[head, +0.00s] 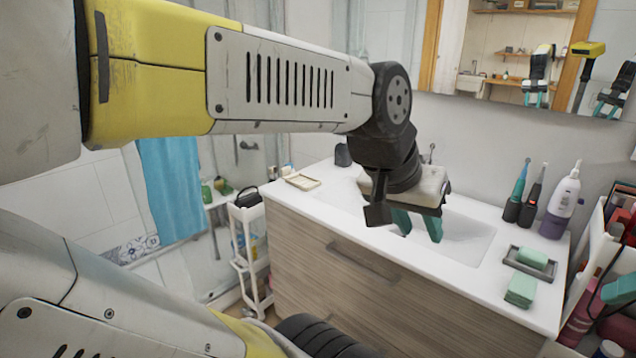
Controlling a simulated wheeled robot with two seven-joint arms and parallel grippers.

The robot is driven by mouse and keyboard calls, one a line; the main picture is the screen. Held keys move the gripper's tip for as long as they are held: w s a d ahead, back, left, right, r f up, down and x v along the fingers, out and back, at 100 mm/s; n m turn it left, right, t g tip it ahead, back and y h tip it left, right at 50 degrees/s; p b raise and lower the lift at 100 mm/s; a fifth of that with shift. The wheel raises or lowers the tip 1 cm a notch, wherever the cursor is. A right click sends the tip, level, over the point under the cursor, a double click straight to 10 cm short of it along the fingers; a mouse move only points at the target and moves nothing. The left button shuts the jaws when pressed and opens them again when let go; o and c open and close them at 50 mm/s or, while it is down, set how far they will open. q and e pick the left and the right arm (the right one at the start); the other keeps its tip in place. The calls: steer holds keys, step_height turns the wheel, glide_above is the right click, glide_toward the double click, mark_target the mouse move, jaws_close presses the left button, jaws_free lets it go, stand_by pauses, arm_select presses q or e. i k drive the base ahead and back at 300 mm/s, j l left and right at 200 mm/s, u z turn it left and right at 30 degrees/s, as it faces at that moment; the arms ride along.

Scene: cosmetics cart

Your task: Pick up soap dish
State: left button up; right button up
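A dark grey rectangular soap dish (511,262) lies on the right part of the white counter and holds a green bar (534,258). A small beige rectangular dish (291,179) lies at the counter's left end; I cannot tell whether it is also a soap dish. My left gripper (417,224) hangs over the sink basin, between the two dishes and apart from both. Its teal fingers point down with a gap between them, open, and nothing shows between them.
A green block (520,291) lies in front of the grey dish. Two dark-based toothbrushes (514,208) and a purple-white bottle (560,205) stand at the back right. A packed cosmetics cart (607,262) flanks the counter's right end. A white trolley (251,252) stands left. The mirror (480,75) reflects arm parts.

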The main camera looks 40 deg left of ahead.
mark_target(306, 183)
steer(key=u, duration=1.45)
